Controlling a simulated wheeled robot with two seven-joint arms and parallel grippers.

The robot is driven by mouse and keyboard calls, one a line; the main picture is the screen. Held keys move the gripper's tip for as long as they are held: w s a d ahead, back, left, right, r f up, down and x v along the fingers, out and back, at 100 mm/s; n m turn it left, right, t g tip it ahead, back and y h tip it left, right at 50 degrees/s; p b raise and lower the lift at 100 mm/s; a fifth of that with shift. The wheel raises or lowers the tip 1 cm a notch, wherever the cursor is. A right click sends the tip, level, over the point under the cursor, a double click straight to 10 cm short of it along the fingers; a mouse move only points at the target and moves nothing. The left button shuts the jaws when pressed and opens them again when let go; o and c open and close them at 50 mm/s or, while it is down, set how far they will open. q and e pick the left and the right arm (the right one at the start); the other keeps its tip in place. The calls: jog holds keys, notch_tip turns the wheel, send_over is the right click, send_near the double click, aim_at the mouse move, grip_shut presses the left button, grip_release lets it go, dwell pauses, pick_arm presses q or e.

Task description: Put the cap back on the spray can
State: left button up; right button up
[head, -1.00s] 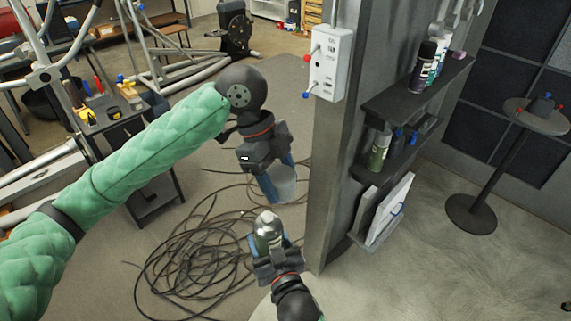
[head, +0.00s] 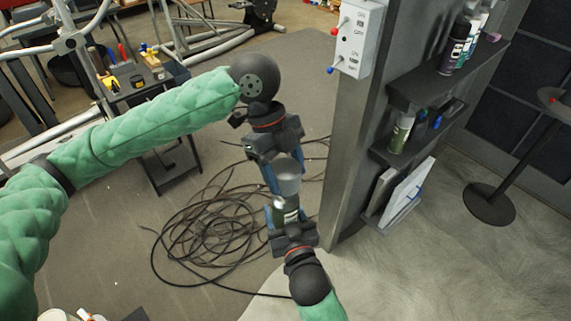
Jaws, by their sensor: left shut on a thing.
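The grey cap (head: 288,184) is between the blue fingers of my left gripper (head: 284,186), which is shut on it, in the middle of the head view. The spray can (head: 286,209), with a dark green and silver body, is held upright between the fingers of my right gripper (head: 288,220), just below. The cap is at the top of the can and hides the can's nozzle. I cannot tell whether the cap is seated or only over the top.
A dark pillar with a white switch box (head: 358,40) stands just right of the grippers. Wall shelves (head: 440,85) hold several cans. A coil of black cable (head: 215,240) lies on the floor. A small round table (head: 560,107) is at the far right.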

aim_at(276, 160)
pick_arm(q)
jog(key=shift+f, duration=1.7)
jog(key=shift+f, duration=0.75)
dwell(1.4)
jog(key=o, duration=1.3)
jog(key=shift+o, duration=0.2)
jog(key=shift+v, duration=3.55)
jog(key=shift+f, duration=0.1)
